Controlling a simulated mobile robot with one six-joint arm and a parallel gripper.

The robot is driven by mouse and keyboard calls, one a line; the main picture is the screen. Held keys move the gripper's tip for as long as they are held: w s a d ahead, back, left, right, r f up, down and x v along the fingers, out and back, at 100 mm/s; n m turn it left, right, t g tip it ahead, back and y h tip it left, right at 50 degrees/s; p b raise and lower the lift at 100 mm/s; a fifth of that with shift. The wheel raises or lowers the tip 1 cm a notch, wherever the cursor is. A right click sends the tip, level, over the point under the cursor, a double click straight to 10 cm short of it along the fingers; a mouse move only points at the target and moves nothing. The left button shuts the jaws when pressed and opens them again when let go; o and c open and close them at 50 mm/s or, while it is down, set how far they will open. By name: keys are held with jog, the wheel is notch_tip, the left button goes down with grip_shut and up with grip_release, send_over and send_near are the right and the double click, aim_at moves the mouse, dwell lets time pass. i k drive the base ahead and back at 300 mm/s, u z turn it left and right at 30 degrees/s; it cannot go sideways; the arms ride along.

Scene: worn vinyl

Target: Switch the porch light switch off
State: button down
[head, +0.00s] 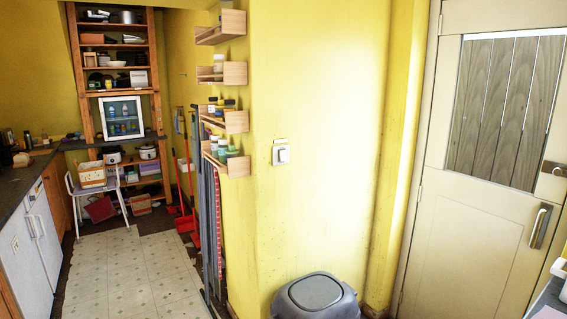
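A white light switch (282,155) sits on the yellow wall near the middle of the head view, left of the door. It has a square plate with a lighter rocker in its centre. A small label strip (281,140) is on the wall just above it; its text is too small to read. Which way the rocker is tipped cannot be told. My gripper is not in view, and nothing covers the switch.
A grey lidded bin (314,296) stands on the floor below the switch. Small wooden shelves (222,121) with jars project left of it. A cream door (468,230) with a handle is at right. Tiled floor (127,270) is clear at left, beside white cabinets (38,240).

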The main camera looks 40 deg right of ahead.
aim_at(282, 157)
jog(key=z, duration=0.1)
jog(key=i, duration=0.95)
jog(key=u, duration=0.05)
